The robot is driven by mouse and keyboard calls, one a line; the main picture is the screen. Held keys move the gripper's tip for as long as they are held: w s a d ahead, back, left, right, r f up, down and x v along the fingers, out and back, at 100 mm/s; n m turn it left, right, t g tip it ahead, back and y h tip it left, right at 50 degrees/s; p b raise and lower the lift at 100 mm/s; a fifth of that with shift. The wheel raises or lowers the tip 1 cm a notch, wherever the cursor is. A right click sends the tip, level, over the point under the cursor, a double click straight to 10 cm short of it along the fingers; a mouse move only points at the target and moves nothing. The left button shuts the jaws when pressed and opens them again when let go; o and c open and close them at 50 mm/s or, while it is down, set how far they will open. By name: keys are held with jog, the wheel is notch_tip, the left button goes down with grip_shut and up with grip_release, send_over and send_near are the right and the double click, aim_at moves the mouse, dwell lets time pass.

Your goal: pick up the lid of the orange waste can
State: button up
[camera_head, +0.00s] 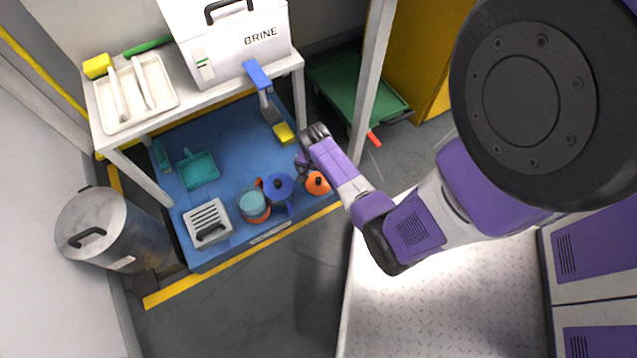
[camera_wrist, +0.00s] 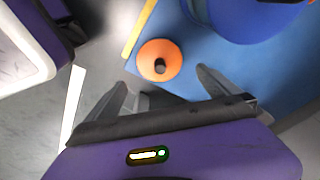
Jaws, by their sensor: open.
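The round orange lid (camera_head: 317,183) with a dark knob sits on the blue platform, right of a blue lidded can (camera_head: 279,188). In the wrist view the orange lid (camera_wrist: 150,50) lies just beyond my fingertips, with its dark knob (camera_wrist: 160,66) facing me. The can body under the lid is mostly hidden. My gripper (camera_wrist: 163,80) is open and empty, its two fingers spread to either side below the knob, apart from it. In the head view my gripper (camera_head: 301,162) is above and behind the lid, partly hidden by my arm.
The blue can also shows in the wrist view (camera_wrist: 245,18), close by. A teal-topped container (camera_head: 253,204), a grey slatted box (camera_head: 208,222) and a teal dustpan (camera_head: 198,169) share the platform. A shelf with a BRINE box (camera_head: 240,50) stands behind. A white post (camera_head: 372,75) rises right.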

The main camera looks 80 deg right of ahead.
aim_at(318, 179)
notch_tip(318, 179, down, 2)
jog(key=shift+s+f+b, duration=0.1)
jog(key=shift+s+b, duration=0.05)
jog(key=shift+b, duration=0.4)
jog(key=f+b, duration=0.2)
jog(key=d+f+b, duration=0.1)
jog(key=f+b, duration=0.1)
jog(key=f, duration=0.1)
jog(key=shift+d+f, duration=0.2)
jog(key=shift+f, duration=0.1)
jog(key=shift+r, duration=0.1)
jog(key=c, duration=1.2)
jog(key=shift+o, duration=0.2)
jog(key=shift+r, duration=0.1)
